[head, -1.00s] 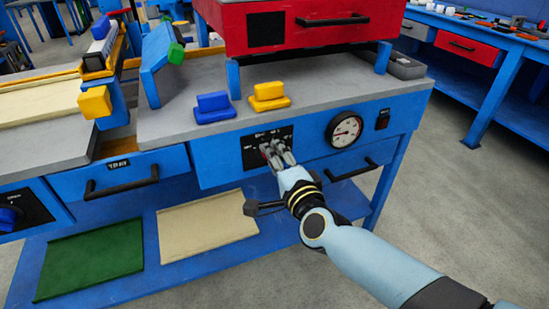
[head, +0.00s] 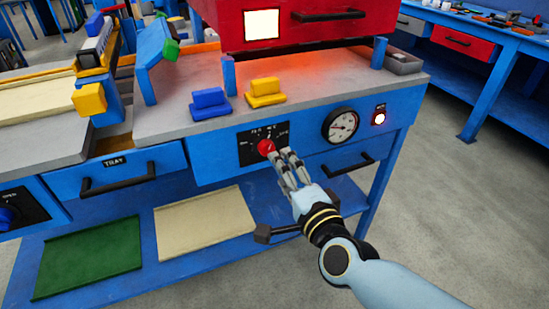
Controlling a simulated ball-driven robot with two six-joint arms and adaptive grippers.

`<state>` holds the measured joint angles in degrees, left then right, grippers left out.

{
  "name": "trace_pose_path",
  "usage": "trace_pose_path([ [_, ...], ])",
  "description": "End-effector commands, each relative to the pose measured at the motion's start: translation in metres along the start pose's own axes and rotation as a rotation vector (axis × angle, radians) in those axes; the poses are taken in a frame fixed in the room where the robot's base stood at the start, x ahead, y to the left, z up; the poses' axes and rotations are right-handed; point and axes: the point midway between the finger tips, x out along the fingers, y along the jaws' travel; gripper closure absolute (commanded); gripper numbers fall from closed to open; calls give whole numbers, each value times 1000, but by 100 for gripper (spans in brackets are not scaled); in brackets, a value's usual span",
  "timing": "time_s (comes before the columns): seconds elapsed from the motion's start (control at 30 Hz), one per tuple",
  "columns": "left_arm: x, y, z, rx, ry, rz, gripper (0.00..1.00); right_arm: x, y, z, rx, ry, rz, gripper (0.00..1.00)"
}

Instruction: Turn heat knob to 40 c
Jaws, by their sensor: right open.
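The red heat knob (head: 266,147) sits on a black dial plate (head: 250,150) on the front of the blue bench. The small markings around it are too blurred to read. My right gripper (head: 283,156) is open just right of and below the knob, its fingers pointing at the plate; I cannot tell whether a finger touches the knob. A round white gauge (head: 341,125) is to the right, its reading too small to tell. A lit switch (head: 379,118) is beside the gauge. My left gripper is not in view.
A red press (head: 300,22) with a glowing window stands above the bench top (head: 190,78), with an orange glow beneath. Blue (head: 210,103) and yellow (head: 265,91) blocks stand near the front edge. Drawer handles (head: 118,180) stick out below. A green panel (head: 90,258) lies on the lower shelf.

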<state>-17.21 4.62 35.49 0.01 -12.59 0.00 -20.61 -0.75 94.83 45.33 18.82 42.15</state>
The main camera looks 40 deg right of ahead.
Motion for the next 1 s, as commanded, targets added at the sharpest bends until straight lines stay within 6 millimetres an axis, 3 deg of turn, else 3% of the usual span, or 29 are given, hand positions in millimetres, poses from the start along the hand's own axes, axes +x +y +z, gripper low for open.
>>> trace_pose_path([
  [0.1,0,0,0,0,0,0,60,-25,1,0,-1,0,3,43],
  [0.3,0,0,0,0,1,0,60,-48,0,0,-1,0,1,43],
  [0.9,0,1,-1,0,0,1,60,-50,0,0,0,-1,0,43],
  [1.0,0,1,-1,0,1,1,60,-41,-7,0,-3,-3,-20,43],
])
